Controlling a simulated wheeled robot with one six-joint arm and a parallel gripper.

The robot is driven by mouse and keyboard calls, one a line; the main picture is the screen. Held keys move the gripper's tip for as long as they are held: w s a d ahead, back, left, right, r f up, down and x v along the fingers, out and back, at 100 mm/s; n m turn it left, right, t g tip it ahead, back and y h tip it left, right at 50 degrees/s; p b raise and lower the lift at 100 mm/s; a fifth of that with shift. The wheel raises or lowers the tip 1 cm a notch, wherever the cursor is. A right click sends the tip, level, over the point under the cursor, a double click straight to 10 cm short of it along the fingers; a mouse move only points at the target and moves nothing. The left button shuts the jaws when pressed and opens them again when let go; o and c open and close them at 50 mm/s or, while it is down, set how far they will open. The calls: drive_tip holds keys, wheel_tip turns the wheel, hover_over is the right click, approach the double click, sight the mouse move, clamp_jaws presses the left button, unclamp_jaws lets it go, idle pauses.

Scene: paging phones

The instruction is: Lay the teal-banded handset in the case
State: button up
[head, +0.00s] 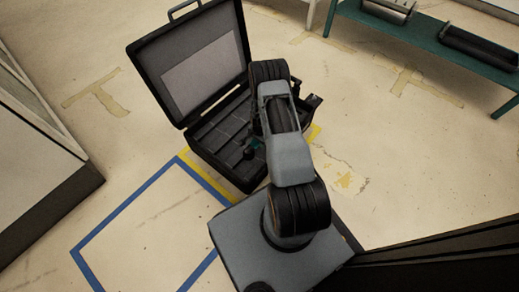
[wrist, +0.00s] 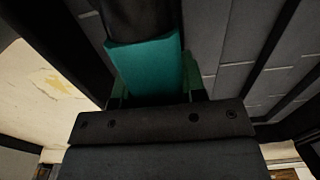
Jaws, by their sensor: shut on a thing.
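The case (head: 213,169) stands open on the floor in the head view, its lid (head: 203,75) raised at the back left. Its inside has grey padded compartments, which also fill the right of the wrist view (wrist: 225,45). The teal-banded handset is black with a wide teal band (wrist: 143,66) in the wrist view. My gripper (wrist: 152,82) is shut on it at the band, one finger on each side. In the head view a dark end and a bit of teal (head: 257,144) show over the case's inside; my arm hides the rest. I cannot tell whether the handset touches the padding.
A teal bench (head: 430,42) with dark rollers on it stands at the upper right. Blue tape (head: 120,212) marks an empty patch of floor left of my base. A pale panel (head: 35,150) stands at the left edge. Open floor lies right of the case.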

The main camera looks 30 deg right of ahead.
drive_tip(key=shift+s+a+f, duration=0.2)
drive_tip(key=shift+s+f, duration=0.2)
drive_tip(key=shift+f, duration=0.1)
drive_tip(key=shift+s+a+f+b, duration=0.15)
drive_tip(key=shift+f+b, duration=0.7)
drive_tip(key=shift+f, duration=0.9)
drive_tip(key=shift+f, duration=0.15)
drive_tip(key=o, duration=0.8)
